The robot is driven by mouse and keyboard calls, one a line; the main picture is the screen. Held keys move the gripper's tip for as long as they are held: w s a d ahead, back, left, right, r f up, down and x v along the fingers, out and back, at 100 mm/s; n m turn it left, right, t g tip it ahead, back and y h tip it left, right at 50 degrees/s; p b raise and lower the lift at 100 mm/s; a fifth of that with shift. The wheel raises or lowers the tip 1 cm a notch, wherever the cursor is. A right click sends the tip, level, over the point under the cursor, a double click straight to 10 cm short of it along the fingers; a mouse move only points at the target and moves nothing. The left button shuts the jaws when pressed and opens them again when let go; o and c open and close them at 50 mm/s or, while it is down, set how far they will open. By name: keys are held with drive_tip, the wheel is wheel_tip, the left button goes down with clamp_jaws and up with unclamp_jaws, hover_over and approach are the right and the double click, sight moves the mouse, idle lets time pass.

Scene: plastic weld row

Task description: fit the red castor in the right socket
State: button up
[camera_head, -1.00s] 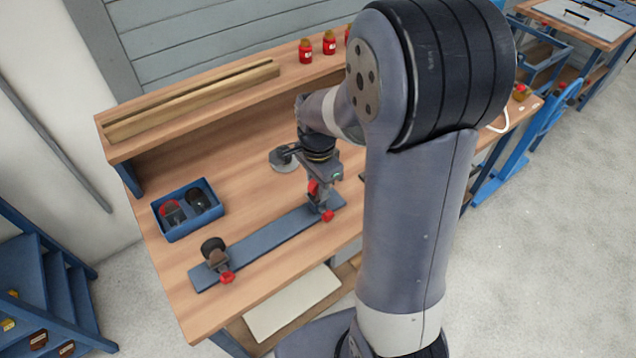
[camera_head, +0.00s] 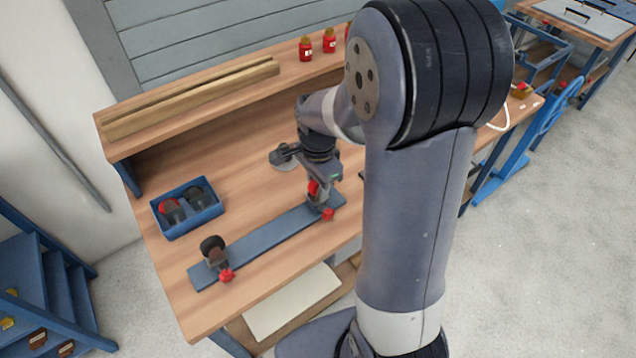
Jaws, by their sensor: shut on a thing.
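The red castor (camera_head: 313,187) is in the jaws of my gripper (camera_head: 318,192), at the right end of the long blue-grey bar (camera_head: 272,236). My gripper points down and is shut on it. The right socket (camera_head: 323,207) is right beneath, with a red clamp (camera_head: 328,214) at its side; I cannot tell whether the castor is seated in it. At the bar's left end a dark castor (camera_head: 213,246) stands upright, with another red clamp (camera_head: 227,276) beside it.
A blue bin (camera_head: 186,228) left of the bar holds a red-wheeled castor (camera_head: 170,209) and dark castors. A grinder-like tool (camera_head: 283,157) lies behind the bar. Red jars (camera_head: 306,50) and a wooden beam (camera_head: 190,98) are on the back shelf. The bench's front left is bare.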

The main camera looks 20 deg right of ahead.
drive_tip(key=o, duration=1.6)
drive_tip(key=shift+c, duration=0.2)
drive_tip(key=shift+r, duration=0.1)
drive_tip(key=shift+r+p, duration=2.95)
drive_tip(key=shift+r, duration=0.5)
drive_tip(key=shift+f, duration=0.2)
wheel_tip(320, 180, down, 7)
drive_tip(key=b, duration=0.6)
drive_tip(key=shift+r, duration=0.2)
